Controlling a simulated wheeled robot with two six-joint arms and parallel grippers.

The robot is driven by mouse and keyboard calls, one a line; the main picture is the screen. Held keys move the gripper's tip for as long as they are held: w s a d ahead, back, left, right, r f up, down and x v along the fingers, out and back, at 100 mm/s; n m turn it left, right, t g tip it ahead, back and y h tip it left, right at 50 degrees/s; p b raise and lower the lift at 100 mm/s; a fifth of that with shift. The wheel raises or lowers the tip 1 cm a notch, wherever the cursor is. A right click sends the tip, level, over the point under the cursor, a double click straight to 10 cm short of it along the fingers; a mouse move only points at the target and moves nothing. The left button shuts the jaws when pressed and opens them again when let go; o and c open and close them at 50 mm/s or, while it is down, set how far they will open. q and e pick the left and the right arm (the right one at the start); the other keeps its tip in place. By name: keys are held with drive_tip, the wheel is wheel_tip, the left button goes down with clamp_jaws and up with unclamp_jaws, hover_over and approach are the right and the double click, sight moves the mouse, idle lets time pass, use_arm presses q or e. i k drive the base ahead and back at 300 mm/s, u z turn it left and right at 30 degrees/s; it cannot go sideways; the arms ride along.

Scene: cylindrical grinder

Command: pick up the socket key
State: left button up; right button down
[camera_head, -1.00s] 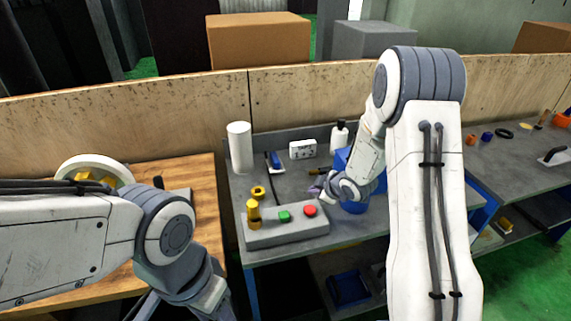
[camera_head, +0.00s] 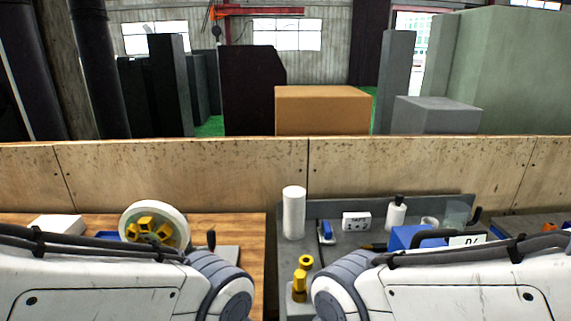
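I cannot pick out a socket key with certainty. A dark slim item (camera_head: 373,247) lies on the grey bench, partly hidden by a blue box (camera_head: 412,237); its kind is too small to tell. Two yellow pieces stand at the front of the grey bench, an upper ring-topped one (camera_head: 306,262) and a lower one (camera_head: 299,284). My two arms cross the bottom of the view, left and right. Both grippers are out of view, so whether they hold anything is hidden.
A white cylinder (camera_head: 293,212), a blue-handled tool (camera_head: 326,231), a white label box (camera_head: 356,221) and a white bottle (camera_head: 396,212) stand on the grey bench. A white round bowl (camera_head: 176,222) with yellow parts sits on the wooden table (camera_head: 254,237). A plywood partition (camera_head: 220,170) runs behind.

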sight(300, 276)
drive_tip(key=u, duration=2.2)
drive_tip(key=i, duration=0.55)
drive_tip(key=z, duration=2.2)
